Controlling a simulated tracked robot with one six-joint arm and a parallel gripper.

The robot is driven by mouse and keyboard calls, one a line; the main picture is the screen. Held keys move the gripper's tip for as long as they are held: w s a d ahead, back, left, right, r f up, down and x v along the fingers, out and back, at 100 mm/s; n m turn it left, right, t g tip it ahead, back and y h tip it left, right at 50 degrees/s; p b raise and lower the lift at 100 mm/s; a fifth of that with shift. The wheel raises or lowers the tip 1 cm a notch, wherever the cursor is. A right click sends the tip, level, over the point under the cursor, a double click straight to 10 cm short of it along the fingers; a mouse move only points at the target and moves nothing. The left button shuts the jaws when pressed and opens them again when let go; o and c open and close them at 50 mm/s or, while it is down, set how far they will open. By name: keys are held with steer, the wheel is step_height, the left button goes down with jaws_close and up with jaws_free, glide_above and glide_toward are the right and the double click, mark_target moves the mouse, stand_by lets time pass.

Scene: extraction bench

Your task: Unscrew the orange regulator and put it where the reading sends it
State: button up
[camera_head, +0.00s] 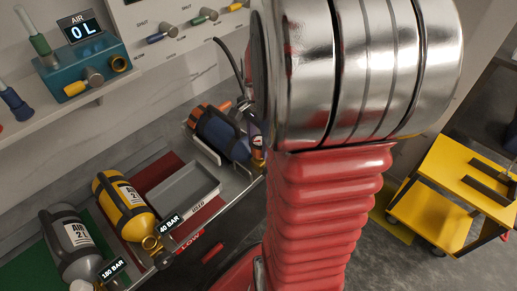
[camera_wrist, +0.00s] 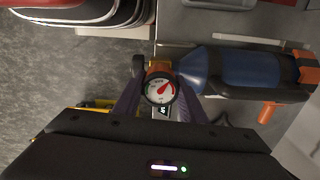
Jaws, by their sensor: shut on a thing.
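The orange regulator (camera_wrist: 158,66) sits at the neck of a blue cylinder (camera_wrist: 245,68) lying on its side. Its round white gauge (camera_wrist: 160,88) has a red needle and faces the wrist camera; its numbers are too small to read. My gripper (camera_wrist: 159,94) has its purple fingers on both sides of the regulator, shut on it. In the head view the blue cylinder (camera_head: 222,134) lies in a holder with an orange base, and my arm hides most of the regulator. I cannot tell whether the thread is still engaged.
A grey tray marked USED (camera_head: 184,190) lies on a red mat (camera_head: 160,168) near a LOW label. A yellow cylinder (camera_head: 125,205) carries a 40 BAR tag, a grey cylinder (camera_head: 68,245) a 180 BAR tag. A teal box (camera_head: 85,68) reads AIR 0 L. A yellow cart (camera_head: 470,170) stands right.

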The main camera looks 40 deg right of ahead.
steer(key=n, duration=2)
steer(key=shift+r, duration=0.1)
steer(key=n, duration=0.5)
steer(key=shift+n, duration=0.3)
steer(key=o, duration=1.2)
